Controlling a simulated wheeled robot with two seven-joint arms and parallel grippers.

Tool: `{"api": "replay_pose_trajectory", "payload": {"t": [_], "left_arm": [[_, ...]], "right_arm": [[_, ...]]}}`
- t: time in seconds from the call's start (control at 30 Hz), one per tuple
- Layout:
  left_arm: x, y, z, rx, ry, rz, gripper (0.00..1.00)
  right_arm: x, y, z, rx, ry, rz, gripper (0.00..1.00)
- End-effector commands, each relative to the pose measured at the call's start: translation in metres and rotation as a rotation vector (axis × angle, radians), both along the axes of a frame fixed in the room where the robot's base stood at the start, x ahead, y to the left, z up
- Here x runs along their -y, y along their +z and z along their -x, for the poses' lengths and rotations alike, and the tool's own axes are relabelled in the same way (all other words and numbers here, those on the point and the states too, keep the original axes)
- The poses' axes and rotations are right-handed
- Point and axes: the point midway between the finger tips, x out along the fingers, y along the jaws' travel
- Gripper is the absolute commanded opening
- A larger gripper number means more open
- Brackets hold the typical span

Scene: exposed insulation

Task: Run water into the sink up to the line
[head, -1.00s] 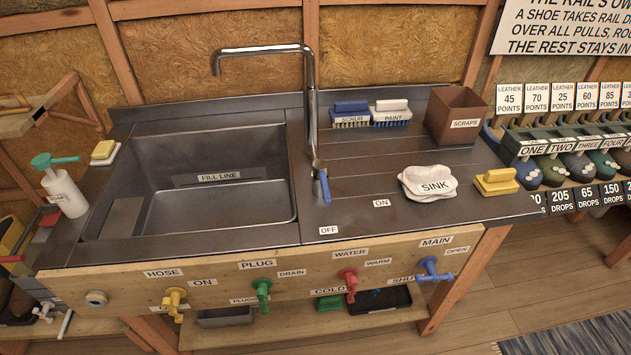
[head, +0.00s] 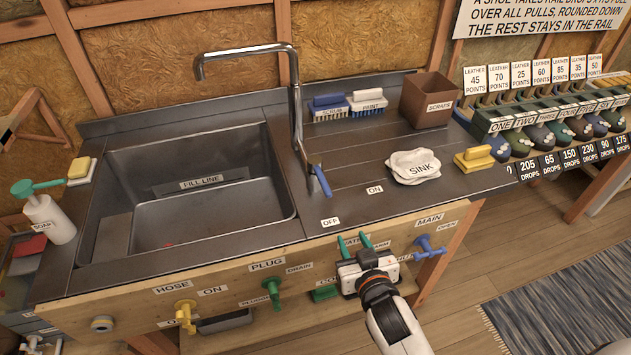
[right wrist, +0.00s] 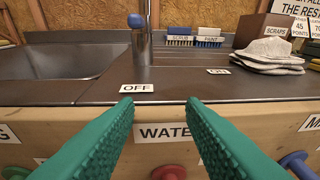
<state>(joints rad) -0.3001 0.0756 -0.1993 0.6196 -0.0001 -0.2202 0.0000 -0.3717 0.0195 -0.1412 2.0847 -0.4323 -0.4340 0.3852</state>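The steel sink (head: 215,225) looks empty, with a FILL LINE label (head: 201,182) on its back wall. The chrome tap (head: 296,110) arches over it. Its blue lever (head: 322,181) is above the OFF label (head: 330,221), with the ON label (head: 375,189) to the right. My right gripper (head: 354,241) is open and empty at the front panel by the WATER label, which shows between its green fingers in the right wrist view (right wrist: 165,132). The red water knob (right wrist: 168,173) is low between the fingers there; the gripper hides it in the head view. My left gripper is not in view.
The panel also has a yellow hose knob (head: 185,314), a green plug knob (head: 272,290) and a blue main knob (head: 428,246). Brushes (head: 346,104), a scraps box (head: 429,99), a cloth (head: 414,166) and a yellow block (head: 474,157) occupy the right counter. A soap bottle (head: 50,218) stands left.

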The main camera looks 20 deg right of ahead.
Motion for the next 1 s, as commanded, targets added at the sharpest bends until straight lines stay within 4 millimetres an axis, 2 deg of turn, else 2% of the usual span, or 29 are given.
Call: {"api": "replay_pose_trajectory", "payload": {"t": [0.1, 0.27, 0.47, 0.8, 1.0], "left_arm": [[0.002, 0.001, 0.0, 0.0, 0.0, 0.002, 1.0], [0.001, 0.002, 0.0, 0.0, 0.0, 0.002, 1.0], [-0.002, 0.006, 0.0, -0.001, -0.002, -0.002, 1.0], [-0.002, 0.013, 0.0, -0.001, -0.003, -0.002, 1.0], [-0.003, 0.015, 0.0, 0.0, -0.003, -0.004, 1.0]], "right_arm": [[-0.01, 0.031, -0.013, 0.149, 0.032, -0.014, 0.36], [-0.019, 0.053, -0.021, 0.253, 0.065, -0.024, 0.36], [-0.02, 0.056, -0.043, 0.262, 0.068, -0.023, 0.36], [-0.022, 0.056, -0.11, 0.26, 0.067, -0.023, 0.36], [-0.023, 0.054, -0.133, 0.257, 0.066, -0.023, 0.36]]}}
